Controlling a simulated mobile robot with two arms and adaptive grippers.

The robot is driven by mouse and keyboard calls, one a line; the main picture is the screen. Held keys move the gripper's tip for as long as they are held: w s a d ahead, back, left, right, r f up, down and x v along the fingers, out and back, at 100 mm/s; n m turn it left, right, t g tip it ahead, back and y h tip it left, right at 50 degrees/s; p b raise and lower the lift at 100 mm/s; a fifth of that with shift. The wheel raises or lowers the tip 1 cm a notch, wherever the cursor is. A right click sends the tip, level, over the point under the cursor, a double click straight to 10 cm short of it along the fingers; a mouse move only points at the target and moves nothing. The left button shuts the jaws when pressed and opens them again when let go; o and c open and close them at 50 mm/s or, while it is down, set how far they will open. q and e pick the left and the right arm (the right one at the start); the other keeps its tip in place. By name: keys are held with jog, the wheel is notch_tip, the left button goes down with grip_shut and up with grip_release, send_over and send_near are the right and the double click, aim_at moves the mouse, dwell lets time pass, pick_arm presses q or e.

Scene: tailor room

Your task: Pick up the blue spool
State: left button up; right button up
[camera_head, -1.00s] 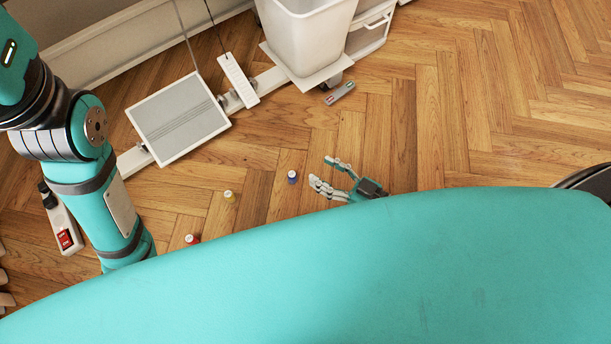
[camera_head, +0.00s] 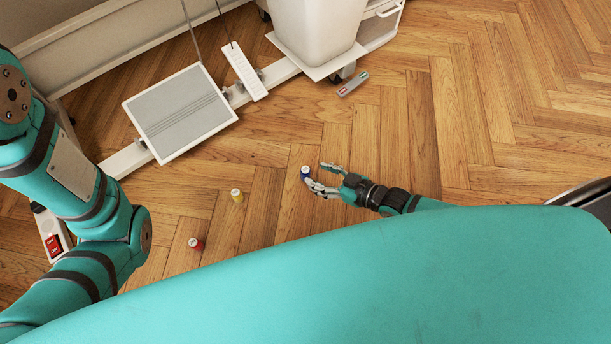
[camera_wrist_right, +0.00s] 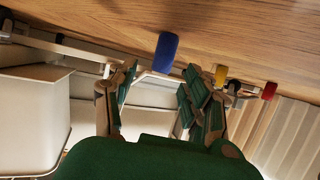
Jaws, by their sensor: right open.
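The blue spool (camera_head: 305,172) stands upright on the wooden floor in the head view. In the right wrist view the blue spool (camera_wrist_right: 166,52) is just beyond the fingertips, near the middle between them. My right gripper (camera_head: 319,177) is open and empty, with its fingertips close to the right side of the spool. In the right wrist view the open fingers of the right gripper (camera_wrist_right: 155,80) spread to both sides. I cannot tell if a finger touches the spool. My left arm is at the left; its gripper is out of view.
A yellow spool (camera_head: 237,196) and a red spool (camera_head: 196,244) stand on the floor to the left. A grey pedal (camera_head: 180,112), a power strip (camera_head: 244,72) and a white bin (camera_head: 318,30) are behind. A small grey-red object (camera_head: 352,84) lies near the bin. Floor at right is clear.

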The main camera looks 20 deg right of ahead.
aim_at(306, 171)
jog(key=b+x, duration=0.4)
jog(key=x, duration=0.1)
jog(key=shift+a, duration=0.15)
jog(key=shift+w+a, duration=0.1)
jog(key=shift+a, duration=0.05)
jog(key=shift+r, duration=0.1)
jog(key=shift+c, duration=0.3)
jog(key=c, duration=0.9)
